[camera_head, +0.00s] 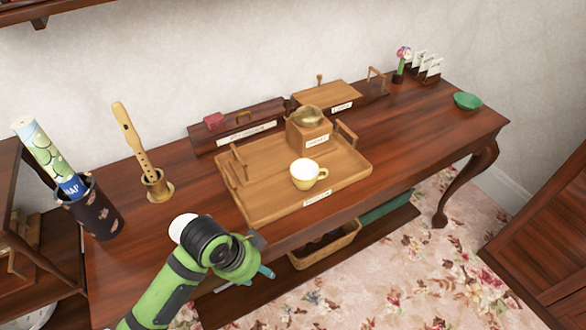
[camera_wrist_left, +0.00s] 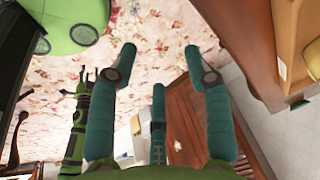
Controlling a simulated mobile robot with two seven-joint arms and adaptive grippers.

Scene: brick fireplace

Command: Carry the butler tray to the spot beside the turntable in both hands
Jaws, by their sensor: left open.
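The butler tray (camera_head: 262,203) is a light wooden tray with raised handles at its left and right ends, lying flat on the dark table. A cream cup (camera_head: 307,176) and a wooden box with a brass bowl (camera_head: 308,133) stand on it. A flat labelled wooden piece (camera_head: 327,96) behind the tray may be the turntable; I cannot be sure. My left gripper (camera_head: 264,262) is open and empty, before the table's front edge and apart from the tray. Its spread teal fingers fill the left wrist view (camera_wrist_left: 160,60). My right gripper (camera_wrist_left: 84,75) appears small there, its jaw state unclear.
The table's right part (camera_head: 430,115) is mostly clear, with a green bowl (camera_head: 467,101) near its end. A flute in a brass holder (camera_head: 157,186) and a dark bin with a rolled map (camera_head: 97,208) stand left. A basket (camera_head: 325,248) sits on the lower shelf.

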